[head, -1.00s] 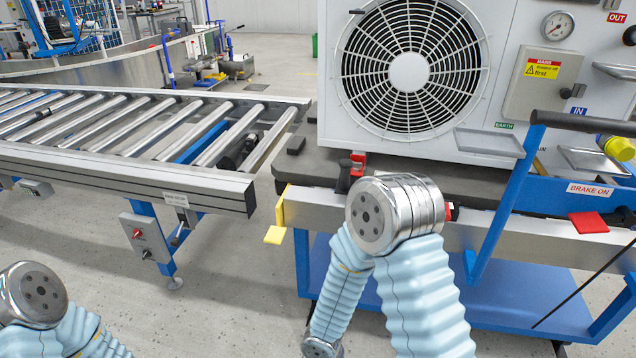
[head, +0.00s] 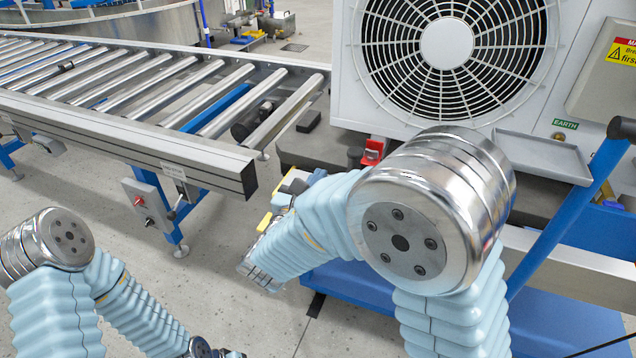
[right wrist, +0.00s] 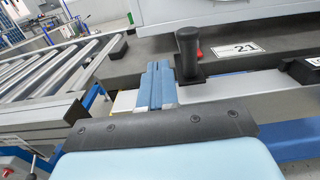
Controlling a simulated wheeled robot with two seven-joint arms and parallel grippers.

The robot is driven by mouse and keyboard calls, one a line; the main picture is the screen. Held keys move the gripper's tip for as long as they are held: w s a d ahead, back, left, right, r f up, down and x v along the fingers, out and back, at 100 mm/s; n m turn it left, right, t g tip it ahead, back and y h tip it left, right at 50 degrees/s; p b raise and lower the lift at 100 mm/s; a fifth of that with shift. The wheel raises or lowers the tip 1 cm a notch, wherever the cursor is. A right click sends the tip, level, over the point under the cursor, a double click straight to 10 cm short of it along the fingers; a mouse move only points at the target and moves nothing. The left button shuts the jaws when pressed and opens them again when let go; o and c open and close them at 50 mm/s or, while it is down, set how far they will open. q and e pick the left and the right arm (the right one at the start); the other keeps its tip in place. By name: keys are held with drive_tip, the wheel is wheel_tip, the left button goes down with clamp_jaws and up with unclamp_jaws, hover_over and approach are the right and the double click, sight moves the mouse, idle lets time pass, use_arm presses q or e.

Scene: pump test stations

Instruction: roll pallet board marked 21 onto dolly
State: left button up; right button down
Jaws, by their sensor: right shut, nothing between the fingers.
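The dark pallet board (head: 310,150) carries a large white fan unit (head: 380,60). Its white label reading 21 (right wrist: 238,49) shows in the right wrist view. The board lies on the blue dolly (head: 560,310), its left end close to the roller conveyor. A black upright post (right wrist: 188,58) stands at the board's near edge. My right gripper (head: 306,181) is at the dolly's left end, beside the post. Its blue fingers (right wrist: 157,82) are together with nothing between them; I cannot tell whether they touch the post. My left arm is at the lower left; its gripper is out of view.
The roller conveyor (head: 130,128) runs in from the left, with a control box (head: 150,205) on its leg. A yellow part (head: 265,222) shows at the dolly's left end, partly behind my right arm. The dolly's blue handle (head: 565,215) rises at the right. Grey floor is open below the conveyor.

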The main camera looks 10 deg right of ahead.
drive_tip(key=b, duration=0.3)
approach(344, 165)
drive_tip(key=w+r, duration=0.1)
drive_tip(key=w+d+r, duration=0.1)
drive_tip(key=r, duration=0.1)
drive_tip(key=w+r, duration=0.1)
drive_tip(key=shift+w+d+r, duration=0.35)
drive_tip(key=shift+s+d, duration=0.55)
drive_tip(key=shift+d, duration=0.3)
drive_tip(key=shift+d, duration=0.1)
drive_tip(key=shift+s+d+f, duration=0.1)
drive_tip(key=shift+s+d, duration=0.2)
drive_tip(key=shift+d, duration=0.2)
drive_tip(key=shift+s+d, duration=0.3)
drive_tip(key=shift+d, duration=0.2)
drive_tip(key=shift+s+d, duration=0.7)
drive_tip(key=shift+d, duration=0.3)
drive_tip(key=shift+s+d, duration=0.7)
drive_tip(key=shift+d, duration=0.3)
drive_tip(key=shift+s+d, duration=0.7)
drive_tip(key=shift+d, duration=0.3)
